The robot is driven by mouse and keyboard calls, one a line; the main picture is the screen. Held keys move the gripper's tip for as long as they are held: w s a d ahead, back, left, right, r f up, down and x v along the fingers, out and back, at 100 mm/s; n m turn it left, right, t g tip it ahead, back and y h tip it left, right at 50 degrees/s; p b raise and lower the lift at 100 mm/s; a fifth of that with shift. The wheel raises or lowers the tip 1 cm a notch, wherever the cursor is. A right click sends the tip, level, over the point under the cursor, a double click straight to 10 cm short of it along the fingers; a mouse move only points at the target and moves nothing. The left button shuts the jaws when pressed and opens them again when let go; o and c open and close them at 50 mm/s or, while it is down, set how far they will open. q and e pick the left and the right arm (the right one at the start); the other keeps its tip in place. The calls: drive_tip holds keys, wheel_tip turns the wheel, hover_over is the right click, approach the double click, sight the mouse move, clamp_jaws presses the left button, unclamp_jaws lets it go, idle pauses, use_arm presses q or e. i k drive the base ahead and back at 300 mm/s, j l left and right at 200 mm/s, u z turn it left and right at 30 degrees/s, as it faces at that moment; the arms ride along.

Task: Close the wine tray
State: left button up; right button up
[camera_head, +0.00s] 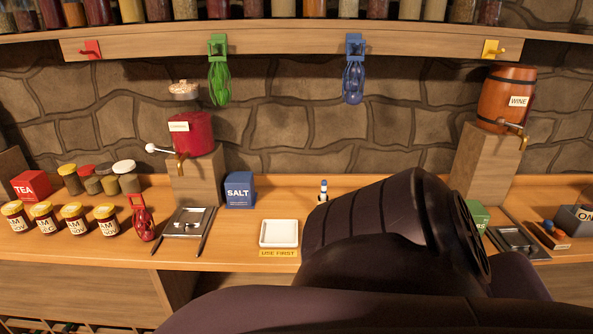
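The wine barrel (505,92), labelled WINE and with a brass tap, sits on a wooden pedestal (485,160) at the right. A dark metal tray (516,240) with thin side rails lies on the counter in front of the pedestal, below the tap. Small light pieces show on it. My large dark arm covers the centre right and hides the counter just left of this tray. Neither gripper shows in the head view.
A similar tray (187,221) lies under a red dispenser (190,134) at the left. A green box (478,215) and a wooden block with a blue knob (548,235) flank the right tray. A white dish (279,233) stands mid-counter. Utensils hang from the shelf.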

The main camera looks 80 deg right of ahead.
sight(513, 238)
drive_tip(key=z, duration=4)
